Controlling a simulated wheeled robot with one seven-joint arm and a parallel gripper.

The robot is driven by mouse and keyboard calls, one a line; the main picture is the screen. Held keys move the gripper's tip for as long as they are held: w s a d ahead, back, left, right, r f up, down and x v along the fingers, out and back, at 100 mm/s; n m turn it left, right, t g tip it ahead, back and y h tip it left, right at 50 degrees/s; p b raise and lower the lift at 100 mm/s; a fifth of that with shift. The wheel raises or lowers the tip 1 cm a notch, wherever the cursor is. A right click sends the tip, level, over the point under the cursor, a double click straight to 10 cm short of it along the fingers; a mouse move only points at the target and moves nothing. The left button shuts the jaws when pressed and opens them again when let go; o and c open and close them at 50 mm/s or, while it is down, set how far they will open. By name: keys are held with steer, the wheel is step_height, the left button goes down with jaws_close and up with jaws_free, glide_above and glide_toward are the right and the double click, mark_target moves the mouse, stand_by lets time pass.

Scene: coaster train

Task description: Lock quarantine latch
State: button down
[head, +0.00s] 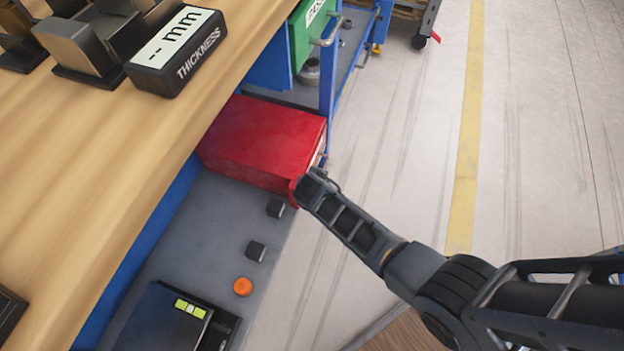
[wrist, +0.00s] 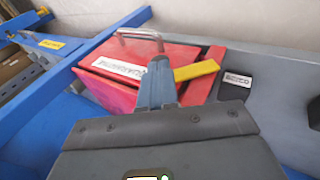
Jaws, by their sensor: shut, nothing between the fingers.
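The red quarantine box (head: 262,138) sits on the grey lower shelf beside the wooden bench. In the wrist view its front (wrist: 110,80) carries a white label, partly hidden by my fingers, and a metal handle (wrist: 140,36). A yellow latch bar (wrist: 195,71) lies across the box's right part, tilted slightly up to the right. My gripper (head: 308,186) is at the box's near right corner in the head view. In the wrist view my gripper (wrist: 157,70) is shut and empty, its tip at the latch's left end. I cannot tell whether they touch.
The wooden bench (head: 90,170) overhangs on the left, with a thickness gauge (head: 178,52) on it. Small dark blocks (head: 256,250) and an orange disc (head: 243,286) are on the shelf. A blue post (head: 328,80) stands behind the box. The floor to the right is clear.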

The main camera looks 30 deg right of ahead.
steer(key=shift+w+d+f+g+y+p, duration=0.15)
steer(key=shift+w+d+g+y+p, duration=0.15)
steer(key=shift+w+d+g+y, duration=0.3)
steer(key=shift+w+d+f+g+y+b, duration=0.2)
steer(key=shift+d+f+g+y+b, duration=0.15)
steer(key=shift+d+f+g+y, duration=0.4)
steer(key=f+y+b, duration=0.1)
steer(key=b, duration=0.1)
steer(key=w+d+f+g+y+b, duration=0.1)
steer(key=y+b, duration=0.1)
steer(key=b, duration=0.1)
steer(key=shift+f+m+g, duration=0.2)
steer(key=shift+m+g, duration=0.05)
steer(key=shift+m, duration=0.05)
steer(key=d+r+p, duration=0.3)
steer(key=r+p, duration=0.5)
steer(key=r, duration=0.5)
steer(key=shift+s+d+r, duration=0.15)
steer(key=shift+r, duration=0.25)
